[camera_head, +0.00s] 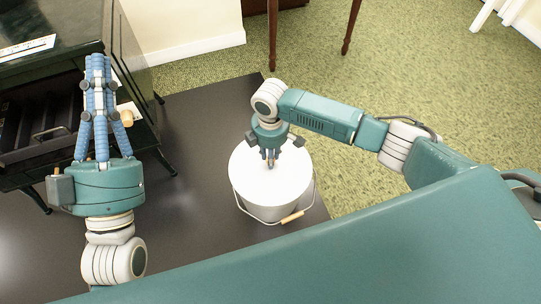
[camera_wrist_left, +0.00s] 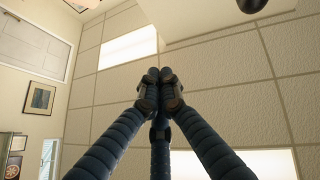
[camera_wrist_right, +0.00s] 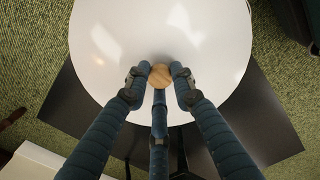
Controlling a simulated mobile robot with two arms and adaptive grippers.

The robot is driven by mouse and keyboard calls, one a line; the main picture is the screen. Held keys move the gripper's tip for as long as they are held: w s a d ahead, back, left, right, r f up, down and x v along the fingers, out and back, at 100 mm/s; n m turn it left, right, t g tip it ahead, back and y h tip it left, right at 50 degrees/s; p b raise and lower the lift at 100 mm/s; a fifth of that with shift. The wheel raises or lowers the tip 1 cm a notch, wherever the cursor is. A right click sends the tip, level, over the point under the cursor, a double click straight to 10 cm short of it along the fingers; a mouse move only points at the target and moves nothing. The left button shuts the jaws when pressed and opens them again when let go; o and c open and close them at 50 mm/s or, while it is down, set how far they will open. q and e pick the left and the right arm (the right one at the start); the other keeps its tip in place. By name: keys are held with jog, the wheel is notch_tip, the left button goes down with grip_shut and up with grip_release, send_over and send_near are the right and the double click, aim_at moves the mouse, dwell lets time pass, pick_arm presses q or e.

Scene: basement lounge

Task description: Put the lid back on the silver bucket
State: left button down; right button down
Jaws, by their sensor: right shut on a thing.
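The silver bucket (camera_head: 262,212) stands on a dark flat surface, its wire handle hanging down with a wooden grip (camera_head: 292,217). The round white lid (camera_head: 250,175) covers the bucket's top; I cannot tell whether it is fully seated or slightly above the rim. My right gripper (camera_head: 271,160) is above the lid, pointing down. In the right wrist view its fingers are shut on the lid's round wooden knob (camera_wrist_right: 160,76), and the lid (camera_wrist_right: 100,45) hides the bucket's opening. My left gripper (camera_head: 98,60) points upward, away from the bucket, its fingertips together and empty (camera_wrist_left: 160,78).
A dark cabinet (camera_head: 70,25) with an open shelf stands at the left, close to my left gripper. Brown furniture legs (camera_head: 272,35) stand at the back. Green carpet (camera_head: 410,65) lies beyond the dark surface (camera_head: 195,120), which is clear left of the bucket.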

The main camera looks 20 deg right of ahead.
pick_arm(q)
jog(key=shift+w+f, duration=0.15)
jog(key=shift+f, duration=0.05)
jog(key=shift+w+f+g, duration=0.1)
jog(key=shift+f+g, duration=0.15)
jog(key=shift+g, duration=0.05)
jog(key=shift+w+f+g+p, duration=0.3)
jog(key=shift+w+f+g, duration=0.35)
jog(key=shift+f, duration=0.25)
jog(key=shift+w+f+y, duration=0.15)
jog(key=shift+f+y, duration=0.15)
jog(key=shift+f, duration=0.05)
dwell(0.3)
jog(key=shift+w+f+g, duration=0.15)
jog(key=shift+f+g, duration=0.1)
jog(key=shift+w+f+g, duration=0.15)
jog(key=shift+f+g, duration=0.15)
jog(key=shift+f, duration=0.15)
dwell(0.7)
jog(key=shift+w+f, duration=0.1)
jog(key=shift+f, duration=0.15)
jog(key=shift+p, duration=0.3)
jog(key=shift+w+f, duration=0.1)
jog(key=shift+f, duration=0.05)
